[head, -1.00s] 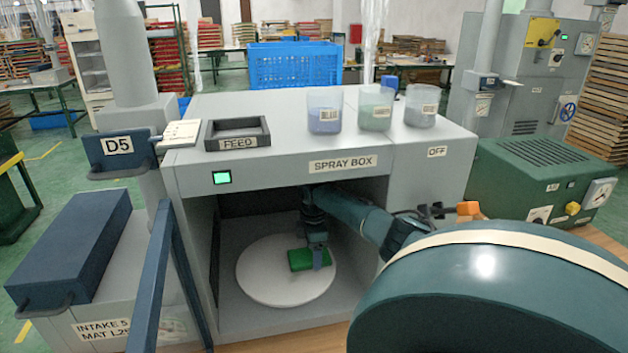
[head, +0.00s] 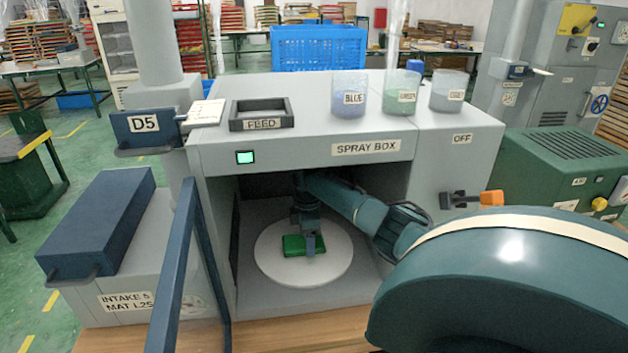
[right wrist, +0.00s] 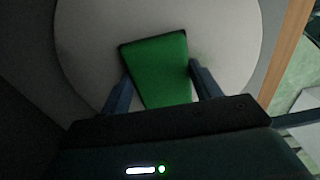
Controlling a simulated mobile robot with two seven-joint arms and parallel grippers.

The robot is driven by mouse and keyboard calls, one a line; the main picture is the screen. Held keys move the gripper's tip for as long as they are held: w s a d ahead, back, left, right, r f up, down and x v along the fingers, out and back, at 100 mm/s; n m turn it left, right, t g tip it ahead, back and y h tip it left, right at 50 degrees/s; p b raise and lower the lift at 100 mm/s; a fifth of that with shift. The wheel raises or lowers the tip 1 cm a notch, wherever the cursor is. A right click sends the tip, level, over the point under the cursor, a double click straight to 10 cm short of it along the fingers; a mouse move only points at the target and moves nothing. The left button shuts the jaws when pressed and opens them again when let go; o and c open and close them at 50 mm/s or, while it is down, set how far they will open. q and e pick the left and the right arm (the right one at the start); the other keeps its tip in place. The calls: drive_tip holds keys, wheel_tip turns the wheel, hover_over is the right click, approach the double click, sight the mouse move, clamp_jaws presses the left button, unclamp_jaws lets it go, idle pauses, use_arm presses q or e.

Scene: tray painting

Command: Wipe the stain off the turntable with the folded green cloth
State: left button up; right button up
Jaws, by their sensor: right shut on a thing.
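The folded green cloth (head: 295,246) is over the middle of the round white turntable (head: 330,270) inside the spray box; it appears to rest on the surface. My right gripper (head: 308,238) reaches into the box from the right and is shut on the cloth. In the right wrist view the cloth (right wrist: 155,62) lies between the two fingers (right wrist: 160,75), with the pale turntable (right wrist: 90,50) around it. A faint, darker patch shows just right of the cloth there; I cannot tell if it is stain or shadow. My left gripper is out of view.
The spray box (head: 290,155) has a low roof and side walls close around my right arm. Blue, green and grey cups (head: 349,95) and a feed tray (head: 262,122) stand on its top. An orange-ended switch (head: 490,198) is on the right front.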

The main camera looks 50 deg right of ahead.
drive_tip(key=shift+w+a+r, duration=0.1)
drive_tip(key=shift+w+a, duration=1.05)
drive_tip(key=shift+a, duration=0.2)
drive_tip(key=shift+w+a, duration=1.1)
drive_tip(key=shift+a, duration=0.2)
drive_tip(key=shift+r, duration=0.1)
drive_tip(key=shift+d+r, duration=0.1)
drive_tip(key=shift+r, duration=2.85)
drive_tip(key=shift+r, duration=0.1)
